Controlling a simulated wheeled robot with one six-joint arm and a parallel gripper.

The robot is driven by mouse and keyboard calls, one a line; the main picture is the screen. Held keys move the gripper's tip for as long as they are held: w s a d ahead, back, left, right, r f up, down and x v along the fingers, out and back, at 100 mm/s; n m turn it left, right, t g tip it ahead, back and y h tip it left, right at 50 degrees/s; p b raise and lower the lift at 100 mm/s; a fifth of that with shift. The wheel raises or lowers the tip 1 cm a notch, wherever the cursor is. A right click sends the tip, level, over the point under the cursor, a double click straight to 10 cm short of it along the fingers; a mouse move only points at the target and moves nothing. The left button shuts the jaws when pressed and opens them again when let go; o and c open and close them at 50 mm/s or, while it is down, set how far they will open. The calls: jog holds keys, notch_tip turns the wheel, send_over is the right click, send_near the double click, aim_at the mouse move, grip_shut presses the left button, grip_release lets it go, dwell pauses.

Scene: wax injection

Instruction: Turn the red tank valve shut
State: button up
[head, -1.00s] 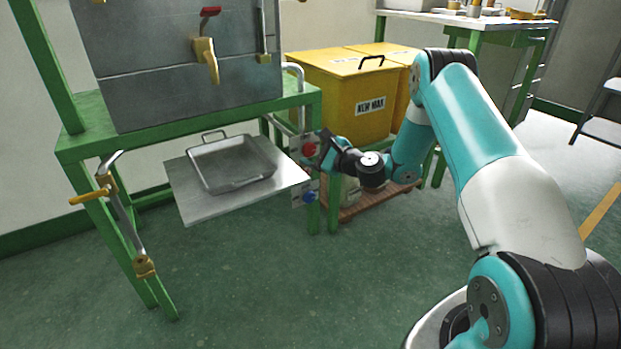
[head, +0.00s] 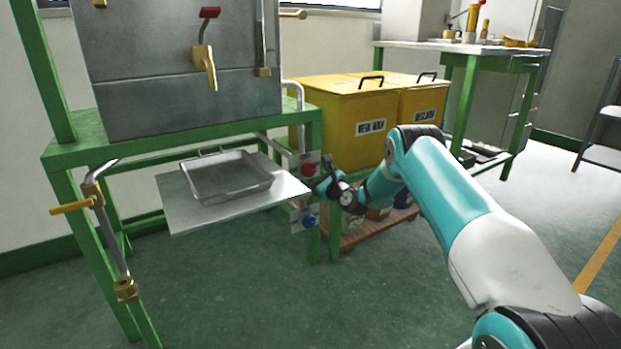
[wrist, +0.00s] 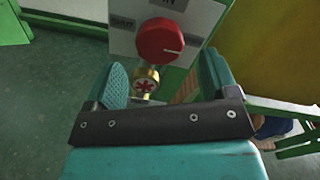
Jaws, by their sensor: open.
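A brass valve (head: 204,62) with a red handle (head: 209,12) sits on the front of the grey metal tank (head: 150,75). A round red knob (head: 309,169) is on a small panel by the green stand's right leg. In the wrist view the red knob (wrist: 160,40) carries a white line, and a brass fitting with a red star-shaped mark (wrist: 145,87) lies below it. My gripper (head: 326,182) is just right of the red knob in the head view. In the wrist view my gripper (wrist: 165,75) is open, its fingers on either side of the brass fitting; contact cannot be told.
A metal tray (head: 228,178) rests on a plate left of the panel. A blue knob (head: 309,222) is below the red one. Yellow boxes (head: 345,110) stand behind my gripper on the right. The green floor (head: 240,300) in front is clear.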

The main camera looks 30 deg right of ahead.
aim_at(311, 172)
jog(key=shift+w+b, duration=0.75)
jog(key=shift+w, duration=1.6)
jog(key=c, duration=0.9)
